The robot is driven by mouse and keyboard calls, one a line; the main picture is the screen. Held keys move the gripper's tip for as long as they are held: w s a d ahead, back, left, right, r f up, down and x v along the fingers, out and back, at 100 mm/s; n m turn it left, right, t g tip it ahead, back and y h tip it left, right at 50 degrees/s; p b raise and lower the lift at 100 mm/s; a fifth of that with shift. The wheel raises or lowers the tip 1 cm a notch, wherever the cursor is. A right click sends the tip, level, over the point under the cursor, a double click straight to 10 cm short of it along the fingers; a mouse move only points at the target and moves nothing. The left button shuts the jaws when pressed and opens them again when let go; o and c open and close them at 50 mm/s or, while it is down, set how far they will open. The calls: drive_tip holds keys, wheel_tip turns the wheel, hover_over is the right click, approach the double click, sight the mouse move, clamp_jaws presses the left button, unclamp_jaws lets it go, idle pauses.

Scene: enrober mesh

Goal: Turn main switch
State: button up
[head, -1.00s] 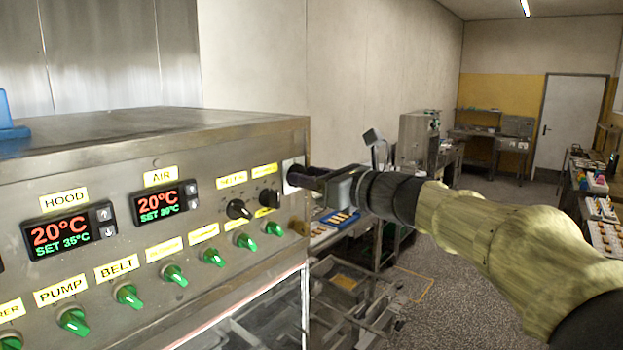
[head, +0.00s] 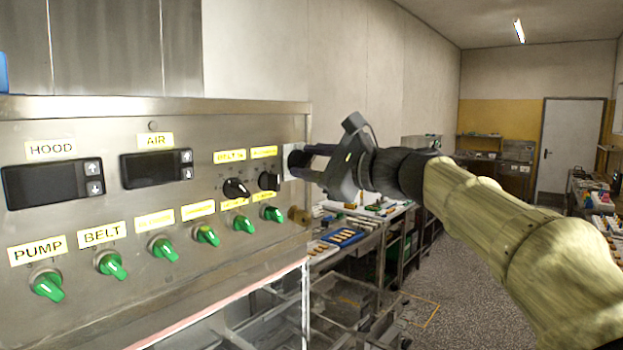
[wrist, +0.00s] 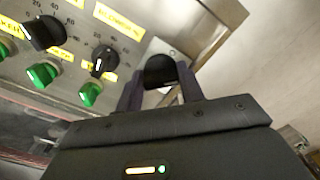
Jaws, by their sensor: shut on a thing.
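The main switch is a black round knob (wrist: 160,70) on a light plate at the right end of the steel control panel (head: 130,215). In the wrist view my gripper (wrist: 162,88) has one finger on each side of the knob and is shut on it. In the head view my gripper (head: 303,164) reaches the panel's right end from the right, and its fingers partly hide the switch. The HOOD display (head: 54,182) and the AIR display (head: 156,167) are dark.
Two black dials (head: 236,188) sit just left of the switch, above a row of green knobs (head: 166,249). A bench with trays (head: 345,238) stands behind, right of the panel. Open floor (head: 480,300) lies further right.

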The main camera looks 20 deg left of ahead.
drive_tip(key=n+b, duration=0.1)
drive_tip(key=n, duration=0.1)
drive_tip(key=n+b, duration=0.2)
drive_tip(key=n, duration=0.1)
drive_tip(key=shift+f+n+b, duration=0.3)
drive_tip(key=shift+f+b, duration=0.05)
drive_tip(key=shift+b, duration=0.05)
drive_tip(key=shift+n+b, duration=0.85)
drive_tip(key=shift+n, duration=0.75)
drive_tip(key=shift+r, duration=0.1)
drive_tip(key=o, duration=1)
drive_tip(key=shift+a, duration=0.1)
drive_tip(key=b+v, duration=0.6)
drive_tip(key=v, duration=1.1)
drive_tip(key=shift+d, duration=0.2)
